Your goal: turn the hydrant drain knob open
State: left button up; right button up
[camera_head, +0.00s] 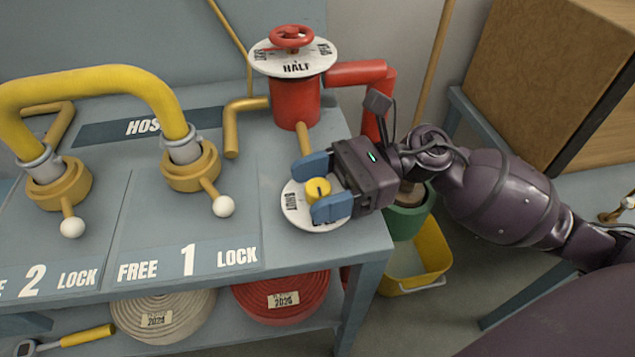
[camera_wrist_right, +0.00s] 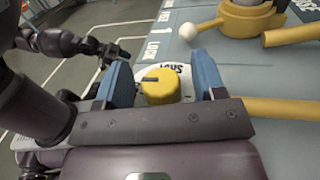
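The yellow drain knob (camera_head: 318,190) sits on a round white dial (camera_head: 297,217) at the right front of the bench. A dark mark runs across the knob's top. My right gripper (camera_head: 321,187) is open, its blue fingers on either side of the knob. In the right wrist view the knob (camera_wrist_right: 161,86) lies between the fingers with gaps on both sides. My left gripper (camera_wrist_right: 113,54) shows small in the right wrist view, and its opening is unclear.
The red hydrant (camera_head: 294,103) with its handwheel (camera_head: 291,37) and HALF dial stands behind the knob. A brass pipe (camera_head: 240,125) and yellow hose (camera_head: 95,78) are to the left. Coiled hoses (camera_head: 282,299) lie on the lower shelf. A yellow bucket (camera_head: 430,253) stands right of the bench.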

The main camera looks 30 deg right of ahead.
jog(key=shift+d, duration=0.1)
jog(key=shift+d, duration=0.2)
jog(key=d, duration=1)
jog(key=shift+s, duration=0.4)
jog(key=shift+d, duration=0.1)
jog(key=shift+d, duration=0.1)
